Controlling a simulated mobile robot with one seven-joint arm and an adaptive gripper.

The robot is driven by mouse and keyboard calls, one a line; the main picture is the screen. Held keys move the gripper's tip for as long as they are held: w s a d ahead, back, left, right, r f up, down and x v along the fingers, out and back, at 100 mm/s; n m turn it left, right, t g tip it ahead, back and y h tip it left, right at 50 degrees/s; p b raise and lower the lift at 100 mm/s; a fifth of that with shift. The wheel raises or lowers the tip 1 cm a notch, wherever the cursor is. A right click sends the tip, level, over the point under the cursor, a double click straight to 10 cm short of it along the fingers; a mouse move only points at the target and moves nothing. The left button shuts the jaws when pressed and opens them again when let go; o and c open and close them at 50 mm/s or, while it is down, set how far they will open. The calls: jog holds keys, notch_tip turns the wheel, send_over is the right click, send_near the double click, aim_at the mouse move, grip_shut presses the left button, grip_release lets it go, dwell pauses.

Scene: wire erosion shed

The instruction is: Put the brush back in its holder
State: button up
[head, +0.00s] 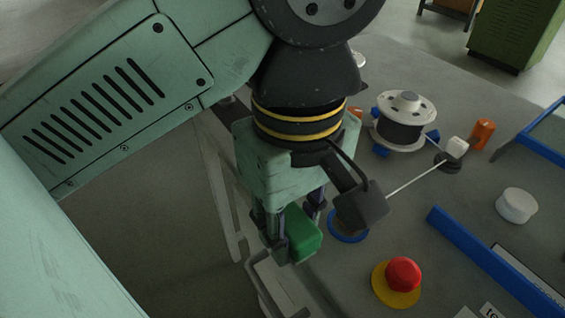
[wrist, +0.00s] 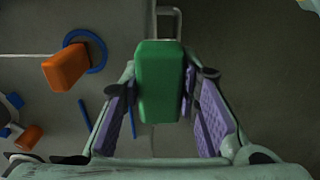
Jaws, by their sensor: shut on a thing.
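My gripper (head: 290,240) points down near the table's near left edge and is shut on a green block (head: 303,235). The block may be the brush's handle or body; no bristles show. In the wrist view, the green block (wrist: 161,82) sits between the two purple finger pads. A pale metal frame (head: 262,290) shows below my gripper at the table edge. In the wrist view, a thin metal loop (wrist: 179,12) shows beyond the block. This may be the holder, but I cannot tell. The block hides part of it.
A blue ring (wrist: 98,55) lies on the table beside an orange block (wrist: 65,68). A red button on a yellow base (head: 403,273), a wire spool (head: 400,118), a white round piece (head: 517,205) and a blue bar (head: 490,255) stand to the right.

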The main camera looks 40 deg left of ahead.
jog(key=w+a+p, duration=0.1)
jog(key=w+a, duration=0.1)
jog(key=w, duration=0.2)
jog(key=w+a+f+p, duration=0.1)
jog(key=w+a, duration=0.2)
jog(key=w, duration=0.1)
jog(key=w+a+p, duration=0.1)
jog(key=w+a, duration=0.2)
jog(key=w, duration=0.1)
jog(key=shift+a+f, duration=0.15)
jog(key=f, duration=0.1)
jog(key=f+p, duration=0.2)
jog(key=shift+w+a+f, duration=0.15)
jog(key=shift+w+a, duration=0.2)
jog(key=shift+w, duration=0.05)
jog(key=shift+f, duration=0.2)
jog(key=shift+f, duration=0.1)
jog(key=shift+f, duration=0.15)
jog(key=o, duration=1.1)
notch_tip(320, 180, up, 12)
jog(key=b, duration=0.1)
jog(key=shift+r, duration=0.25)
